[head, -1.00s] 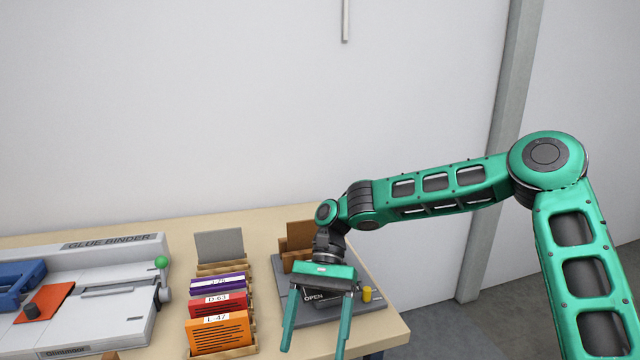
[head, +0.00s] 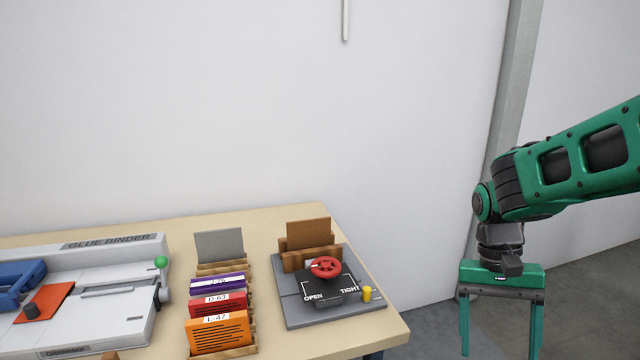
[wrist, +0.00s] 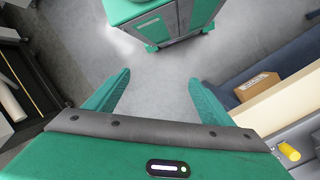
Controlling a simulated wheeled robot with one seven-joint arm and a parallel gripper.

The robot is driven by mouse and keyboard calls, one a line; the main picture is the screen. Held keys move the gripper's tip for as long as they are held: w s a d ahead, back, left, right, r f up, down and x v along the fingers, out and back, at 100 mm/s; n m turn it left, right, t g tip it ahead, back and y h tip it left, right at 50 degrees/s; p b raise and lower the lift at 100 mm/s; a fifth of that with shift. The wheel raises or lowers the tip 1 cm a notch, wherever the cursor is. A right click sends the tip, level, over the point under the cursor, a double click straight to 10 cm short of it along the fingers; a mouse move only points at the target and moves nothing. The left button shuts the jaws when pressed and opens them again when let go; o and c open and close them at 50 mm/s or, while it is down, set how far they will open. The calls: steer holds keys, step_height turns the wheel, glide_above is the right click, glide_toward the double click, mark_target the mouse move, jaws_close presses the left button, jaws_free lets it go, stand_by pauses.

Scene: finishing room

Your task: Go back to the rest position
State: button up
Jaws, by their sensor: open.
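My gripper (head: 502,325) is open and empty, with its two green fingers pointing down. In the head view it hangs over the floor to the right of the table (head: 240,222), apart from everything on it. In the wrist view my gripper (wrist: 160,85) has bare grey floor (wrist: 155,100) between its fingers.
On the table are a glue binder (head: 105,250), a rack of labelled cards (head: 218,332), and a grey press with a red handwheel (head: 326,267) and a yellow knob (head: 367,294). A grey post (head: 508,110) stands by the wall. A cardboard box (wrist: 257,86) shows in the wrist view.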

steer(key=s+d+r+t+y, duration=0.1)
steer(key=s+d+r+t, duration=0.1)
steer(key=s+d, duration=0.7)
steer(key=s+t, duration=0.1)
steer(key=s, duration=0.3)
steer(key=shift+d+r+m+t, duration=0.15)
steer(key=shift+d+m+t, duration=0.15)
steer(key=shift+t, duration=0.1)
